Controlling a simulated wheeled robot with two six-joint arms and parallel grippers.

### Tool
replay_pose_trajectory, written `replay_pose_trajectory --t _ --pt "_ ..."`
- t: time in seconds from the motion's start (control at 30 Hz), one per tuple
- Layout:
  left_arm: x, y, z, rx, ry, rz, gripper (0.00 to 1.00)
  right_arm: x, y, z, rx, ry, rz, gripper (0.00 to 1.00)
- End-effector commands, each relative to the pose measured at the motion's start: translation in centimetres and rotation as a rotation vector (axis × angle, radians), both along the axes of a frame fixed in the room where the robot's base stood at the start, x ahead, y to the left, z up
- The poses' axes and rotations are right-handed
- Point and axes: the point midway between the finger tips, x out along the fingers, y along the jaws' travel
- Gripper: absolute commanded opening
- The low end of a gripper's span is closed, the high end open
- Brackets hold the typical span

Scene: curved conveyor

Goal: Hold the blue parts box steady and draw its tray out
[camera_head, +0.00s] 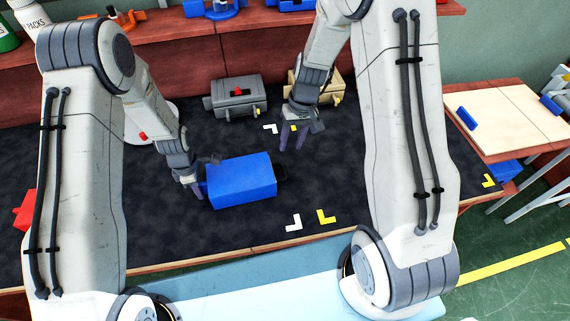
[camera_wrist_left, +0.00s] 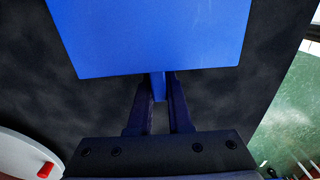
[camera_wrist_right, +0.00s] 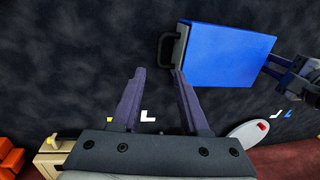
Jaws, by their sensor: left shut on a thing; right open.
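The blue parts box (camera_head: 240,181) lies on the dark mat, and it also shows in the left wrist view (camera_wrist_left: 150,35) and the right wrist view (camera_wrist_right: 228,55). My left gripper (camera_head: 199,190) is shut on a small blue piece (camera_wrist_left: 158,84) at the box's left end. The tray's dark handle (camera_head: 281,172) sticks out at the box's right end; it also shows in the right wrist view (camera_wrist_right: 166,50). The tray looks closed in the box. My right gripper (camera_wrist_right: 155,72) is open and empty, apart from the handle, above the mat behind the box in the head view.
A grey box (camera_head: 238,97) and a beige box (camera_head: 318,84) stand at the back of the dark mat (camera_head: 370,185). White (camera_head: 293,222) and yellow (camera_head: 326,216) corner marks lie in front of the blue box. The mat to the box's right is clear.

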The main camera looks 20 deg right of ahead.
Motion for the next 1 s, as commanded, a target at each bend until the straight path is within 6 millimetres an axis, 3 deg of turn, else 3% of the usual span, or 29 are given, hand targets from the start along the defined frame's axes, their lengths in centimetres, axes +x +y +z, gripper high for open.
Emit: replay_pose_trajectory --t 0.2,0.43,0.63,0.93,1.0 --pt "0.0 0.0 0.0 0.000 -0.001 0.000 0.00 -0.3 0.8 -4.6 -0.002 0.008 0.000 0.45" --pt "0.0 0.0 0.0 0.000 -0.001 0.000 0.00 -0.2 1.5 -8.4 -0.001 0.005 0.001 0.45" --pt "0.0 0.0 0.0 0.000 -0.001 0.000 0.00 -0.1 1.7 -9.8 -0.002 0.001 -0.002 0.45" --pt "0.0 0.0 0.0 0.000 -0.001 0.000 0.00 -0.1 1.7 -10.0 -0.002 0.001 -0.001 0.45" --pt "0.0 0.0 0.0 0.000 -0.001 0.000 0.00 -0.1 1.7 -10.0 -0.002 0.001 -0.001 0.18"
